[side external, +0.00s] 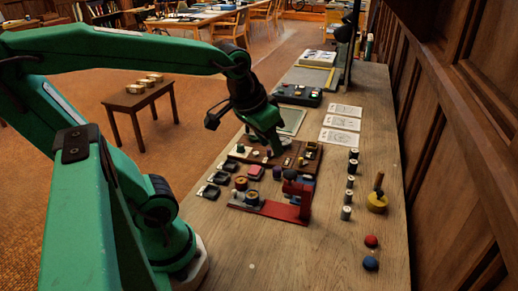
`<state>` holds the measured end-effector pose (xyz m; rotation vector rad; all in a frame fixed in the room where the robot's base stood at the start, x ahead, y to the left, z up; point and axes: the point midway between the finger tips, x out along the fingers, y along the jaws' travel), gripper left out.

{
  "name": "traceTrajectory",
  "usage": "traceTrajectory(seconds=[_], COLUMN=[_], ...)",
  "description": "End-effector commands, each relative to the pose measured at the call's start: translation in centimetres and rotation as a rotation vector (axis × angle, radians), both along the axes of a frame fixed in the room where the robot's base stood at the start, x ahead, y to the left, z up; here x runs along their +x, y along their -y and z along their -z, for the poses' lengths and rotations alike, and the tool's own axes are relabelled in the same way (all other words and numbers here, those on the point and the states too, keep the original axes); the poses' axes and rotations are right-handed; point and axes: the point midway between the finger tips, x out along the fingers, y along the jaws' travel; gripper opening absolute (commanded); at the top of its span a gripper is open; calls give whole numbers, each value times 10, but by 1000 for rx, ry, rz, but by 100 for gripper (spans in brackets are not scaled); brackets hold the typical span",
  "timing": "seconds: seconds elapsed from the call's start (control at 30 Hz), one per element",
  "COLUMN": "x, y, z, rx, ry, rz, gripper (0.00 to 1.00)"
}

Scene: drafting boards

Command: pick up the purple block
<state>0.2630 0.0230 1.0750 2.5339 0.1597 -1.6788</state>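A red stand (290,208) with round parts is close in front of the block. Several dark pads (209,191) lie to the left. Several cylinders (350,183), a yellow-based tool (377,202), and red (371,241) and blue (371,263) knobs stand right. The near bench (290,265) is mostly clear.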

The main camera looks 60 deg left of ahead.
Motion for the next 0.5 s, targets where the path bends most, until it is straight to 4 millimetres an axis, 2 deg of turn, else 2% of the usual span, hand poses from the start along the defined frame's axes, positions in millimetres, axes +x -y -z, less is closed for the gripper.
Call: traceTrajectory(seconds=[0.27,0.5], x=[40,70], y=[-31,-62], z=[17,41], rx=[-33,-63], ry=[-93,-167], rz=[-146,-269], gripper=[37,37])
